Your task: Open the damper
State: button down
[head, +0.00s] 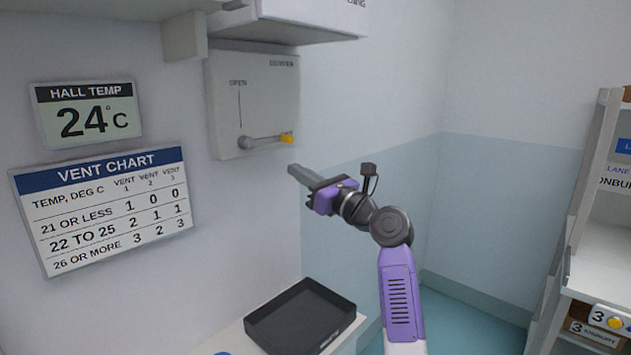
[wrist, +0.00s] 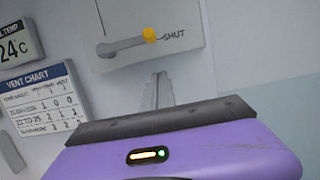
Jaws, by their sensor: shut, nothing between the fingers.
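The damper panel (head: 262,105) is a pale grey plate on the wall, with OPEN marked at the top of a vertical line. Its grey lever (head: 262,142) points right from its pivot, and its yellow-orange tip (head: 287,138) is at the right. In the wrist view the lever (wrist: 120,45) ends in a yellow knob (wrist: 149,35) beside the word SHUT. My gripper (head: 293,170) is shut and empty, just below the lever's tip and apart from it in the picture. In the wrist view the fingers (wrist: 158,78) show below the panel.
A HALL TEMP display (head: 86,112) reads 24 °C above a vent chart (head: 105,205) on the left wall. A white box (head: 290,20) overhangs the panel. A black tray (head: 300,318) lies on a counter below. A shelf unit (head: 585,200) stands at right.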

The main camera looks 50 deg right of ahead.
aim_at(270, 142)
jog(key=r, duration=0.2)
jog(key=r+p, duration=0.1)
jog(key=r, duration=0.1)
jog(key=shift+w+r, duration=0.1)
jog(key=shift+w, duration=0.25)
jog(key=shift+r, duration=0.1)
